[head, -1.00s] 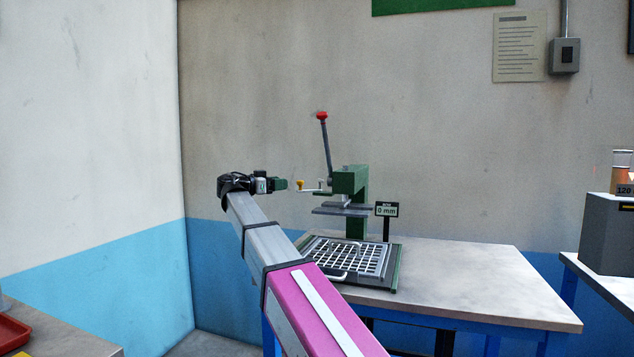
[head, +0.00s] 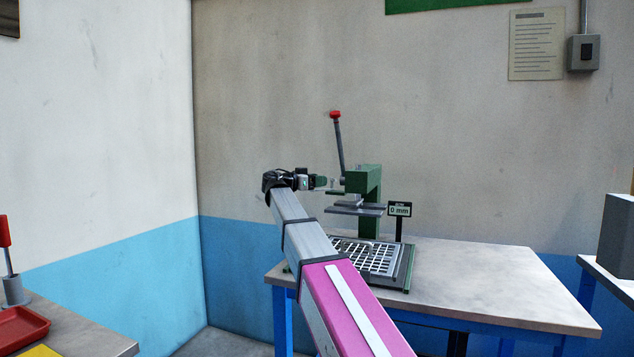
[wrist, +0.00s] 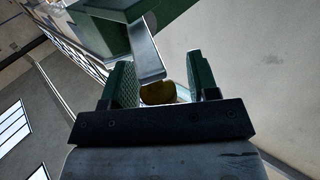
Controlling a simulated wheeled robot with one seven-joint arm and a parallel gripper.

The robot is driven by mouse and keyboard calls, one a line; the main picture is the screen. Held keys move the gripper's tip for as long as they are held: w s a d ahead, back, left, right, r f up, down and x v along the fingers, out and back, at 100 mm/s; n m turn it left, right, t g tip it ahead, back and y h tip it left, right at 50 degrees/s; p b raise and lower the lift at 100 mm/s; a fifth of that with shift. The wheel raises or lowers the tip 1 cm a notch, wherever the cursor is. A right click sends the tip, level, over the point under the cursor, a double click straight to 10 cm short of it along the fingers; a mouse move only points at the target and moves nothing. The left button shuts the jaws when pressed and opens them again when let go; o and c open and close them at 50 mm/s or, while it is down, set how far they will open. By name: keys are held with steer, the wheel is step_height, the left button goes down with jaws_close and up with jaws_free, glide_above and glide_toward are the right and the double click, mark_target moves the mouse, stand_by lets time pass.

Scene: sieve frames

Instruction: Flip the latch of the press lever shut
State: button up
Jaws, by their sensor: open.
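The green press (head: 372,190) stands on the table, its lever (head: 339,145) with a red knob raised and tilted slightly left. My gripper (head: 328,183) is at the left side of the press head, near the lever's base. A grey metal strip (wrist: 146,50), likely the latch arm, runs up from beside the knob. Whether a finger touches the knob, I cannot tell. In the head view the gripper mostly hides the latch.
A slotted grid tray (head: 370,256) sits below the press plate (head: 355,209). A small display reading 0 mm (head: 400,210) stands right of the press. The right part of the table (head: 490,280) is clear. A red tray (head: 20,328) lies on another surface at left.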

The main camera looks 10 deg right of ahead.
jaws_close()
